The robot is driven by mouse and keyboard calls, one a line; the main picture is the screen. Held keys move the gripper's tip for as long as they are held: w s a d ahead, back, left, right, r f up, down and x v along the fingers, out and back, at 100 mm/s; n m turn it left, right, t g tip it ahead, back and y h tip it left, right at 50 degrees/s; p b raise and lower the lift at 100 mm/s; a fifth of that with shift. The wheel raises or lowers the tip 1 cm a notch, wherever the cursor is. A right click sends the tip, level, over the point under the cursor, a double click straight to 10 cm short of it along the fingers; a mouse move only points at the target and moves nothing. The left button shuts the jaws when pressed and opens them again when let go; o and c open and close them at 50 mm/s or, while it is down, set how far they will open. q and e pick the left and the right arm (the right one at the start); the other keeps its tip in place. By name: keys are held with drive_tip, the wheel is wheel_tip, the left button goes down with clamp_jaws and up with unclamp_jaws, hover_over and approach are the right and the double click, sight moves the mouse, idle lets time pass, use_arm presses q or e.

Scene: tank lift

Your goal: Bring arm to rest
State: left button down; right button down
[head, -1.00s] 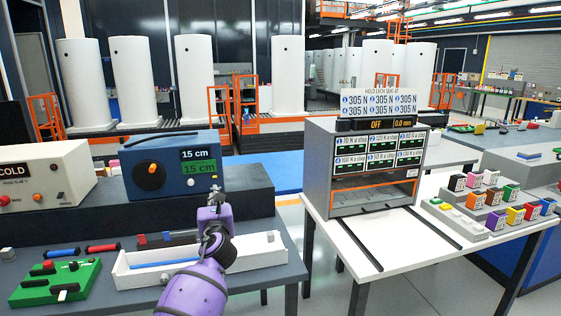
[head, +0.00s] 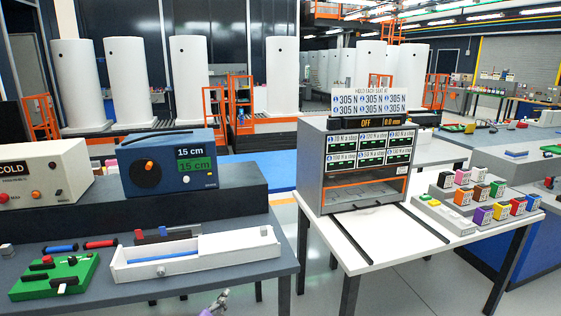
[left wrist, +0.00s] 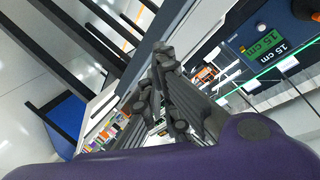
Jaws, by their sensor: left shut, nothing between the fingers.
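My left gripper (head: 217,303) shows at the bottom edge of the head view, low in front of the grey bench, with only its tip and a bit of purple arm in the picture. In the left wrist view the same gripper (left wrist: 160,75) is shut with nothing between its fingers. It is apart from the bench and everything on it. Most of my left arm is out of the head view. My right gripper does not show in any view.
The grey bench (head: 225,282) carries a white tray (head: 235,243), a green board (head: 25,287) and a blue box reading 15 cm (head: 150,192). A white table (head: 405,250) with a grey test machine (head: 318,165) stands to the right. Floor shows between them.

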use_arm(q)
drive_tip(key=s+f+n+g, duration=0.2)
drive_tip(key=s+f, duration=0.4)
drive_tip(key=s, duration=0.6)
drive_tip(key=s+a+f+n+g, duration=0.1)
drive_tip(key=s+f+n+g, duration=0.1)
drive_tip(key=s+f, duration=0.5)
drive_tip(key=s+a+f+n+g, duration=0.1)
drive_tip(key=s+f+n, duration=0.3)
drive_tip(key=s, duration=1.3)
wheel_tip(320, 180, down, 2)
drive_tip(key=shift+a+f+g, duration=0.2)
drive_tip(key=shift+f+g, duration=0.05)
drive_tip(key=shift+g, duration=0.15)
drive_tip(key=shift+s, duration=0.1)
